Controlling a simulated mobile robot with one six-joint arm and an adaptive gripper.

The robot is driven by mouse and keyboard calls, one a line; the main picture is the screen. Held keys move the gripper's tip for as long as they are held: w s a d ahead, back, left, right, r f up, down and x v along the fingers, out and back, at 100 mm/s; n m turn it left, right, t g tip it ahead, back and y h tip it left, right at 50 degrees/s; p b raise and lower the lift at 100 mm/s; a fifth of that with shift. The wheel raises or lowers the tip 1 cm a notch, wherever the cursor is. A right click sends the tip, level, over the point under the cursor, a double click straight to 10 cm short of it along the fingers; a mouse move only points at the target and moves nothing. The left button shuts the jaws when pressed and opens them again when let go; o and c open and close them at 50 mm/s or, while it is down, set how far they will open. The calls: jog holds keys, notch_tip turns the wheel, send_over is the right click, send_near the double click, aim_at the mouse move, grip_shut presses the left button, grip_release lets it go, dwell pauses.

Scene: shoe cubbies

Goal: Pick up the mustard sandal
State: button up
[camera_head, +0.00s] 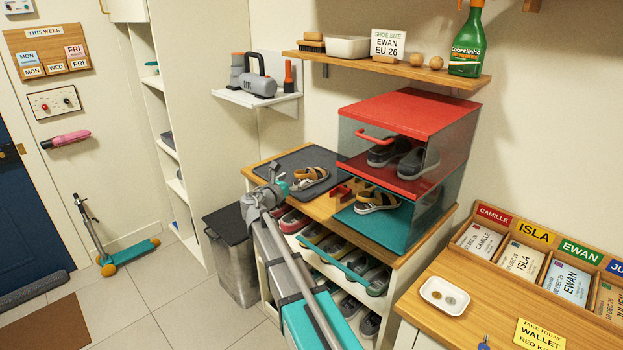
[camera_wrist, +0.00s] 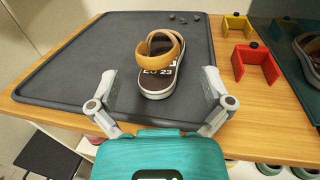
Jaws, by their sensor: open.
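A mustard sandal (camera_head: 313,173) with a dark insole and white sole edge lies on the dark grey mat (camera_head: 290,161) on top of the shoe cabinet. In the wrist view the sandal (camera_wrist: 158,84) lies ahead of my gripper, heel end nearest, its mustard straps farther off. My gripper (camera_wrist: 159,78) is open, with one finger at each side of the sandal's heel end and visible gaps on both sides. In the head view my gripper (camera_head: 284,182) is at the mat's front edge, left of the sandal. A similar sandal (camera_head: 377,200) sits in the teal lower cubby.
The red and teal cubby box (camera_head: 407,110) stands right of the mat, with grey shoes on its upper level. Red (camera_wrist: 256,65) and yellow (camera_wrist: 237,25) brackets stand between mat and box. Small dark pebbles (camera_wrist: 183,19) lie on the mat beyond the sandal.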

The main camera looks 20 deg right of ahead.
aim_at(298, 175)
dwell(0.3)
jog(key=shift+x, duration=2.6)
jog(key=shift+w+a, duration=0.1)
jog(key=shift+w, duration=0.05)
jog(key=shift+r, duration=0.1)
jog(key=c, duration=1.2)
jog(key=shift+r, duration=0.15)
notch_tip(298, 175, up, 3)
jog(key=p, duration=0.3)
jog(key=s+r+p, duration=0.1)
jog(key=r+p, duration=0.1)
jog(key=s+a+r+p, duration=0.1)
jog(key=s+r+p, duration=0.3)
jog(key=p, duration=0.1)
jog(key=shift+a+r, duration=0.15)
jog(key=shift+a, duration=0.2)
jog(key=s+a+r+p, duration=0.1)
jog(key=s, duration=0.1)
jog(key=s+a+r+p, duration=0.1)
jog(key=s, duration=0.2)
jog(key=s+a+r+p, duration=0.1)
jog(key=s, duration=0.2)
jog(key=shift+s+r, duration=0.15)
jog(key=shift+r, duration=0.05)
jog(key=shift+c, duration=0.2)
